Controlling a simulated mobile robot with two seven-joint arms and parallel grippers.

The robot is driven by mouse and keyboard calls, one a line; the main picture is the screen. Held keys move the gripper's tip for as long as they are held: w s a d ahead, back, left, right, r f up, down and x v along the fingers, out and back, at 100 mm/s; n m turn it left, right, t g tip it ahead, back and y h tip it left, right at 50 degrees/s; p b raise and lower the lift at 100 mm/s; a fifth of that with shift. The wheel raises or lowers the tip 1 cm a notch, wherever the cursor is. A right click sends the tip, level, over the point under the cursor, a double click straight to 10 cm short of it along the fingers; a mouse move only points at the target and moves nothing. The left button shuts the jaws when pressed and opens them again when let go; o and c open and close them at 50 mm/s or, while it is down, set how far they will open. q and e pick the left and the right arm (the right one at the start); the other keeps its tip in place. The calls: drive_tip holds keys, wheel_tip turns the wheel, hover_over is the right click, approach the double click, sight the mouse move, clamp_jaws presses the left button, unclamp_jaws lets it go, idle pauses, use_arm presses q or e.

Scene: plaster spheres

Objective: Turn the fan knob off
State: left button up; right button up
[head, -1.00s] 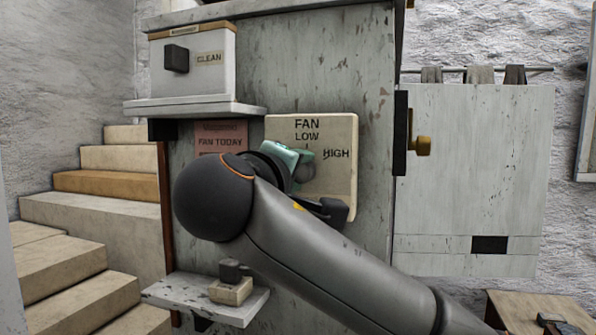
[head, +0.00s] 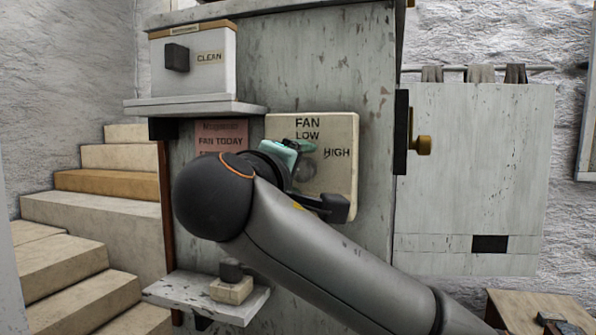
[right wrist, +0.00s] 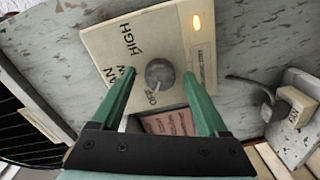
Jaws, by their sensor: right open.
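The fan panel (head: 340,130) is a cream plate marked FAN, LOW and HIGH. Its round grey knob (right wrist: 160,73) shows in the right wrist view, with a pale line on it towards the word OFF. The knob is partly visible behind my gripper in the head view (head: 307,169). My right gripper (head: 312,153) is open at the panel. In the right wrist view its two green fingers stand on either side of the knob, with gaps showing. I cannot tell their exact depth to the knob. My left gripper is not in view.
A small shelf (head: 185,293) with a block-like switch (head: 231,290) juts out below. A white CLEAN box (head: 215,75) stands on a ledge above left. A brass latch (head: 423,145) sticks out at right. Stairs (head: 90,210) lie left.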

use_arm(q)
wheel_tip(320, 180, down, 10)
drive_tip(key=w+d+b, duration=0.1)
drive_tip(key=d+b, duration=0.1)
drive_tip(key=b, duration=1.2)
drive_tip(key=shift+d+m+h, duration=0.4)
use_arm(e)
drive_tip(key=v, duration=1.2)
drive_tip(key=shift+s, duration=0.25)
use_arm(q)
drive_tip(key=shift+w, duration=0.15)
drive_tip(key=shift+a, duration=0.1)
use_arm(e)
drive_tip(key=shift+a, duration=0.1)
